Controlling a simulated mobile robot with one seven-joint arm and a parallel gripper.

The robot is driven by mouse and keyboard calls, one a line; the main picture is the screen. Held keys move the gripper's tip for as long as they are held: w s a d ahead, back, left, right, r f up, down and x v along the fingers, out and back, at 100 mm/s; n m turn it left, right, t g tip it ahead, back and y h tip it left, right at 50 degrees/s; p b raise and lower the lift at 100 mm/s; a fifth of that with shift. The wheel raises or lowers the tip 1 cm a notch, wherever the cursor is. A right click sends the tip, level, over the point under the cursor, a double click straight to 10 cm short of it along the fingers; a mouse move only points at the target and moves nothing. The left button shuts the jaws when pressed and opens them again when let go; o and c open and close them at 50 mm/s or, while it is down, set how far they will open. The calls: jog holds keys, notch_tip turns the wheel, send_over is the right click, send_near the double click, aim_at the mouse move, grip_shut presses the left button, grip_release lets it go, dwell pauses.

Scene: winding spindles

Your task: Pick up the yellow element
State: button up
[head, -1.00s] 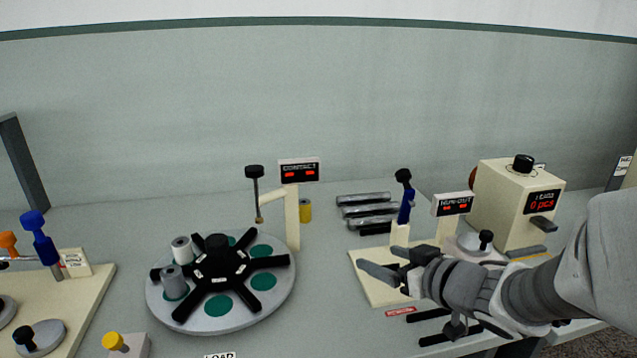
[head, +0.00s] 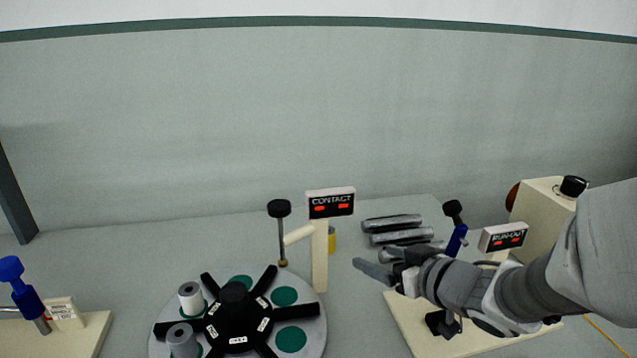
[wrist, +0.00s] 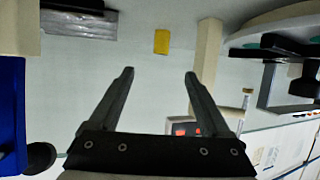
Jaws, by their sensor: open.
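The yellow element (head: 331,238) is a small upright cylinder on the table, behind the cream post of the CONTACT display and partly hidden by it in the head view. In the wrist view the yellow element (wrist: 162,41) shows whole, beyond the fingertips and roughly between them. My gripper (head: 373,268) is open and empty, to the right of the element and nearer the camera. In the wrist view my gripper (wrist: 160,75) shows both fingers spread wide, apart from the element.
The CONTACT display (head: 331,202) stands on its post beside the element. A turntable (head: 313,340) with black arms holds grey spindles at left. Metal bars (head: 392,223) lie at the right of the element. The RUN-OUT display (head: 503,237) stands near my arm.

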jog(key=p, duration=0.2)
send_near(332, 238)
jog(key=w+f, duration=0.1)
jog(key=w+a+f+p, duration=0.1)
jog(key=shift+w+a+f, duration=0.1)
jog(key=shift+w+a, duration=0.05)
jog(key=shift+w, duration=0.25)
jog(key=shift+a+r+b+x, duration=0.15)
jog(key=shift+b+x, duration=0.3)
jog(key=shift+x, duration=1.05)
jog(key=shift+a+r+b+x, duration=0.1)
jog(key=shift+r+b+x, duration=0.25)
jog(key=shift+x, duration=1.15)
jog(key=shift+w+f, duration=0.1)
jog(key=shift+d, duration=0.1)
grip_shut()
